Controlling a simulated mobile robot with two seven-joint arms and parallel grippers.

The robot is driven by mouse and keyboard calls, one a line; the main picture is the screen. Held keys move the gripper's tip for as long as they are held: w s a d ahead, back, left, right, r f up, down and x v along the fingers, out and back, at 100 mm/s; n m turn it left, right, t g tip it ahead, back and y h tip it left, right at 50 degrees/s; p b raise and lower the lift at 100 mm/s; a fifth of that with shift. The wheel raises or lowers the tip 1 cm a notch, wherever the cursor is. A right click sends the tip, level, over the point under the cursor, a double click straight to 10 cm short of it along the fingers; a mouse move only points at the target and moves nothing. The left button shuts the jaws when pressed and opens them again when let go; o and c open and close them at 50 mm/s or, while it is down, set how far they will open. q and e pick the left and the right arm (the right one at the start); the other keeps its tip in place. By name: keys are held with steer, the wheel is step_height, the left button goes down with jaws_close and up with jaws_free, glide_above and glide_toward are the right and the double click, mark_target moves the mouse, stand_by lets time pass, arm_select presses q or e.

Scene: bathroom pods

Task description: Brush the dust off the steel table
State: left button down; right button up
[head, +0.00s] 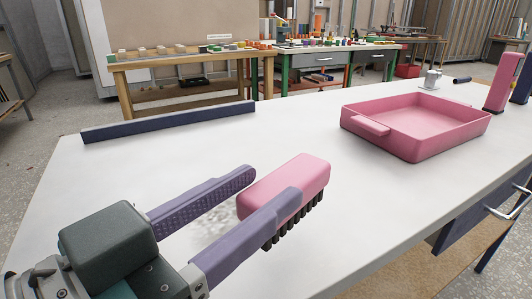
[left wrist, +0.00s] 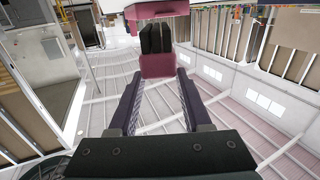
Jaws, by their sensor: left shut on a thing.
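The steel table (head: 120,190) has a pale, smooth top. A speckled grey dust patch (head: 222,216) lies on it, partly hidden behind my left gripper's near finger. My left gripper (head: 268,187) comes in from the lower left, its two purple fingers shut on a brush with a pink body (head: 300,178) and dark bristles pointing down. The bristles are low over the tabletop, just right of the dust; I cannot tell whether they touch it. In the left wrist view the brush (left wrist: 158,66) shows between the fingertips. My right gripper is out of view.
A pink tray (head: 445,121) with a handle stands on the table's right half. A dark blue bar (head: 170,121) lies along the back left edge. A small metal item (head: 430,80) and a pink upright block (head: 502,83) stand at the far right. The middle of the tabletop is clear.

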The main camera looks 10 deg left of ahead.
arm_select(q)
steer(key=shift+w+d+r+p, duration=0.15)
steer(key=shift+w+d+p, duration=0.15)
steer(key=shift+w+d, duration=0.3)
steer(key=w+a+b, duration=0.5)
steer(key=w+a, duration=0.1)
steer(key=w, duration=0.3)
steer(key=shift+w+a+r, duration=0.25)
steer(key=shift+w+a, duration=0.05)
steer(key=shift+a, duration=0.05)
stand_by(0.3)
step_height(320, 180, up, 6)
steer(key=p, duration=0.6)
step_height(320, 180, up, 3)
steer(key=p, duration=0.3)
stand_by(0.4)
